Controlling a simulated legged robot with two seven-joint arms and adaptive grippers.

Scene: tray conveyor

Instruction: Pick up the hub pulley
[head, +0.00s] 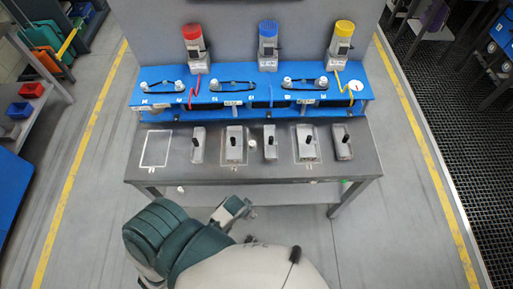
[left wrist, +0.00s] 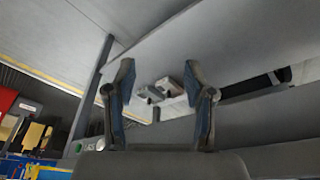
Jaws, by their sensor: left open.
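I cannot tell for sure which part is the hub pulley. Small white round wheels sit on the blue rack, such as one at its left end (head: 143,87) and one further right (head: 286,82); black belts run between some of them. My left gripper (head: 251,212) is in front of the table's front edge, low and apart from the rack. In the left wrist view its two blue-padded fingers (left wrist: 158,70) are spread, with nothing held between them. Small grey blocks (left wrist: 149,95) show beyond the fingers. My right gripper is not in view.
The grey table (head: 215,172) carries several grey blocks with black knobs, such as one at centre (head: 270,148), and a white-outlined square (head: 156,148) at left. Red (head: 192,33), blue (head: 268,30) and yellow (head: 344,29) capped units stand behind. Floor beside the table is clear.

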